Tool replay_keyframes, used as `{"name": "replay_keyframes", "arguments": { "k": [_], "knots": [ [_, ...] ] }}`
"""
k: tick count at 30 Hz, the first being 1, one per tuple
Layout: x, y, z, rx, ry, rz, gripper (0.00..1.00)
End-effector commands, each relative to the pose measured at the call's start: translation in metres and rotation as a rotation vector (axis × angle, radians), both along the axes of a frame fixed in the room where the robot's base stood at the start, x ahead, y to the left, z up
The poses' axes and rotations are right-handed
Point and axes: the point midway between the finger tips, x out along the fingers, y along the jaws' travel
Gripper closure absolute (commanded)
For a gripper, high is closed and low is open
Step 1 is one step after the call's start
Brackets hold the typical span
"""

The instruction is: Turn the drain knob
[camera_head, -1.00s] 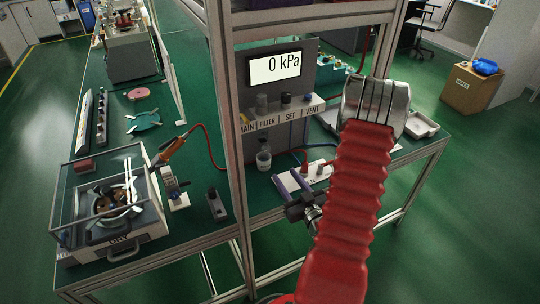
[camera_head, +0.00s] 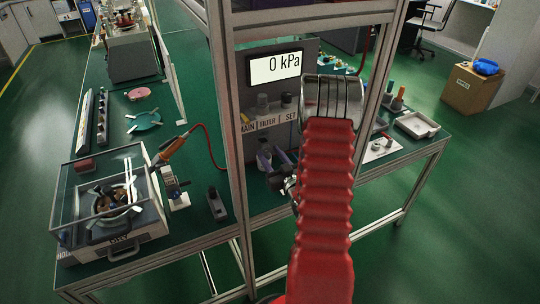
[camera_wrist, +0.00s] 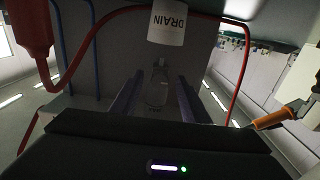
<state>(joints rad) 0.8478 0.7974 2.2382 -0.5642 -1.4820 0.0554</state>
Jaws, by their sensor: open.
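In the camera_head view my gripper (camera_head: 275,156) is in front of the lower part of the grey panel (camera_head: 291,133), below the knob row. There my gripper hides the drain knob.
Several knobs stand on a shelf labelled MAIN, FILTER, SET. A frame post (camera_head: 236,150) rises left of my gripper. A red hose (camera_wrist: 240,75) and blue tubes run near it. A white tray (camera_head: 416,125) lies on the right.

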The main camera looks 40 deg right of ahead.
Motion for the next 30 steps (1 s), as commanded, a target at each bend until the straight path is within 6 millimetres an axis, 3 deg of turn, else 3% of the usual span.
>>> {"name": "replay_keyframes", "arguments": {
  "k": [9, 26, 30],
  "knots": [
    [0.0018, -0.0009, -0.0002, 0.001, 0.001, -0.001, 0.59],
    [0.0014, -0.0009, -0.0003, 0.001, 0.001, -0.001, 0.98],
    [0.0013, -0.0008, -0.0004, 0.003, 0.0, -0.001, 1.0]
  ]
}}
